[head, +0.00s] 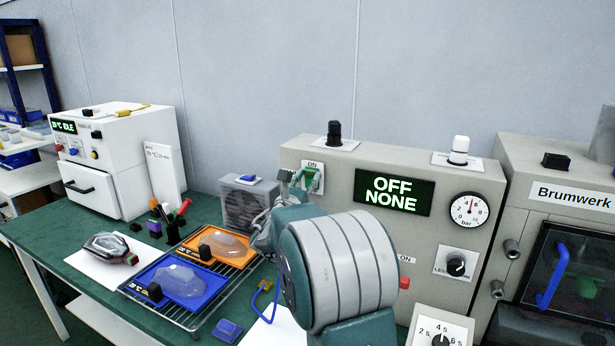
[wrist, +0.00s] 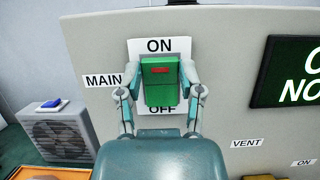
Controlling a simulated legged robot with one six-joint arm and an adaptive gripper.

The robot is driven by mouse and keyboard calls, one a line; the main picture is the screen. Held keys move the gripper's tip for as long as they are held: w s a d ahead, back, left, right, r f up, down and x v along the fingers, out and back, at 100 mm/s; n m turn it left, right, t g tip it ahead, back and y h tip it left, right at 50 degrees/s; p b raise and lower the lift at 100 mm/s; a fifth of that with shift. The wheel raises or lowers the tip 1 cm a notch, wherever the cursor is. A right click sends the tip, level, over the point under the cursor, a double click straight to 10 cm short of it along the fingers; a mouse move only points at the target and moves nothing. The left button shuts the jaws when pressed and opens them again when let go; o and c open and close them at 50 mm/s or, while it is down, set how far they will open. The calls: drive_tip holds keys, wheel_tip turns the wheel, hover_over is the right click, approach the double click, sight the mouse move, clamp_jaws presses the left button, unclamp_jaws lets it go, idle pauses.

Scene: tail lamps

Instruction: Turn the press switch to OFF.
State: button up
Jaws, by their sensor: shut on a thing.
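The press switch (wrist: 160,72) is a green block with a red mark, on a white plate labelled ON above and OFF below, beside a MAIN label. Its lower end partly covers the word OFF. In the head view the switch (head: 318,183) is partly hidden behind my arm, on the grey press panel (head: 300,150). My gripper (wrist: 162,92) is shut on the switch, with one finger at each side. The press display (head: 393,192) reads OFF NONE.
A pressure gauge (head: 469,210) and a dark knob (head: 456,263) are on the right of the panel. A fan box (head: 243,203) stands left of the press. A wire rack with an orange tray (head: 203,262) and a blue tray (head: 165,299) lies on the green bench.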

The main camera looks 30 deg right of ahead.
drive_tip(key=shift+a+t+h, duration=0.1)
drive_tip(key=shift+t+h, duration=0.2)
drive_tip(key=o, duration=1.1)
drive_tip(key=shift+w+f, duration=0.1)
drive_tip(key=shift+o, duration=0.2)
drive_tip(key=v, duration=1.2)
